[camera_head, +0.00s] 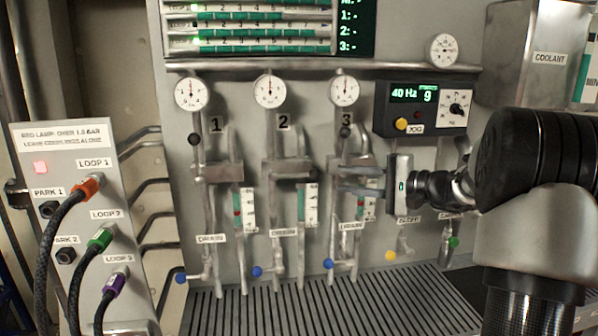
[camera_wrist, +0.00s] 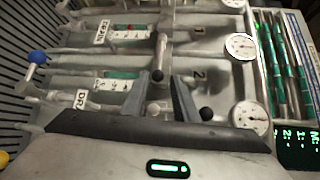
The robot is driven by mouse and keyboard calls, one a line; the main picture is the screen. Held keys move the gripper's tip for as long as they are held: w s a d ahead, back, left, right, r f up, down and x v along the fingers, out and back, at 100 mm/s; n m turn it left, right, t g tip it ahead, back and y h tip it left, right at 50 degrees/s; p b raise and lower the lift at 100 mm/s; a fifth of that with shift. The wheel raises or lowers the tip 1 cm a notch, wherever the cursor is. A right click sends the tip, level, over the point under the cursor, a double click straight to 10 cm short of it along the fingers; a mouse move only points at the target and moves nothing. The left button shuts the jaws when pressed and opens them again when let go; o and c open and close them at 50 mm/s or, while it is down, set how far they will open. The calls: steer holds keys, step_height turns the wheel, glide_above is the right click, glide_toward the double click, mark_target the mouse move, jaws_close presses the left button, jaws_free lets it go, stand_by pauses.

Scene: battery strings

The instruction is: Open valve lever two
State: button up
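Valve lever two (camera_head: 297,178) is on the middle column, under the number 2. It lies level and its black knob points right. Its knob (camera_wrist: 157,76) also shows in the wrist view, ahead of my fingers. My gripper (camera_head: 340,181) comes from the right, in front of column 3. Its fingers are apart, with nothing seen between them in the head view. In the wrist view the fingertips (camera_wrist: 161,80) line up either side of the knob. In the head view they look short of it; contact cannot be told.
Lever one's knob (camera_head: 194,139) and lever three's knob (camera_head: 346,132) are up. Lever three's knob (camera_wrist: 206,114) is close to my fingers. Gauges (camera_head: 269,91) sit above, blue drain knobs (camera_head: 257,271) below. A pump box (camera_head: 420,107) is at right, a hose panel (camera_head: 60,150) at left.

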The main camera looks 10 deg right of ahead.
mark_target(302, 175)
steer(key=p+x, duration=0.2)
steer(key=x, duration=1.2)
steer(key=shift+w+a+f, duration=0.1)
steer(key=shift+w+a, duration=0.1)
steer(key=shift+a, duration=0.1)
jaws_close()
stand_by(0.6)
